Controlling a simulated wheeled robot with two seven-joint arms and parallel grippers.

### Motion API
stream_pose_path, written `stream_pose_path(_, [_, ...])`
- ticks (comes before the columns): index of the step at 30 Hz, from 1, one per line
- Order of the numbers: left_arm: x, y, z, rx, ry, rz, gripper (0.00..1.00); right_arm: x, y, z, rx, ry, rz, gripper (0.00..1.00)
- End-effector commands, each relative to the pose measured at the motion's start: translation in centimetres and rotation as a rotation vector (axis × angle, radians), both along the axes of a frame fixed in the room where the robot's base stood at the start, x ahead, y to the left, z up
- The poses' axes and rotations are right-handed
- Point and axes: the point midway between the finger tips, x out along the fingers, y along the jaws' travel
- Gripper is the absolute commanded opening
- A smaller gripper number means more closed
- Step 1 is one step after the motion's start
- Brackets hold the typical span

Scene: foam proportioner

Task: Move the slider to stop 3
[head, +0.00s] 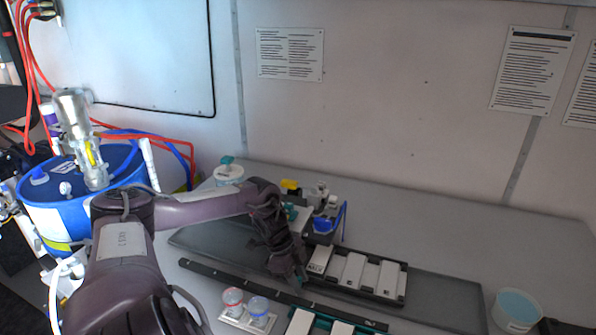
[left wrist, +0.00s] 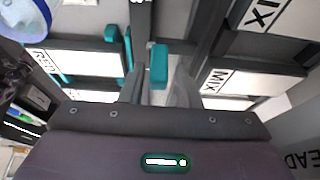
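A long dark rail (head: 222,276) runs across the table's front part, sloping down to the right. My left gripper (head: 299,279) points down at the rail. Its fingertips are small and dark in the head view. In the left wrist view a teal block (left wrist: 158,66), which looks like the slider's knob, lies in line with the gripper's fingers. I cannot tell whether the fingers touch it. The knob is not clear in the head view. Stop numbers on the rail cannot be read. My right gripper is not in view.
Behind the rail is a black rack (head: 393,284) of white labelled plates, one marked MIX. In front are two small cups (head: 258,306) on a white holder and a teal-edged rack (head: 301,321). A white tub (head: 517,311) stands at right. A blue drum (head: 66,211) is at left.

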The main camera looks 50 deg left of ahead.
Motion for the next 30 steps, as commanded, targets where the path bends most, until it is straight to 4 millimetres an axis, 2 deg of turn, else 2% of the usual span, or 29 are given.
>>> stream_pose_path(10, [-0.2,0.0,-0.1,0.0,0.005,-0.001,0.38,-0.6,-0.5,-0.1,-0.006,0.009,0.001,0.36])
stream_pose_path(14, [-0.1,0.0,0.7,0.003,0.003,-0.002,0.38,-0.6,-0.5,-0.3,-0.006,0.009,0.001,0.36])
stream_pose_path(20, [-0.1,0.1,4.5,0.007,0.002,-0.003,0.38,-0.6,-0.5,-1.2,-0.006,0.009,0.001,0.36])
stream_pose_path(30, [0.0,0.0,13.0,0.002,0.0,0.0,0.38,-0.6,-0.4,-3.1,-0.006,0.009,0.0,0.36])
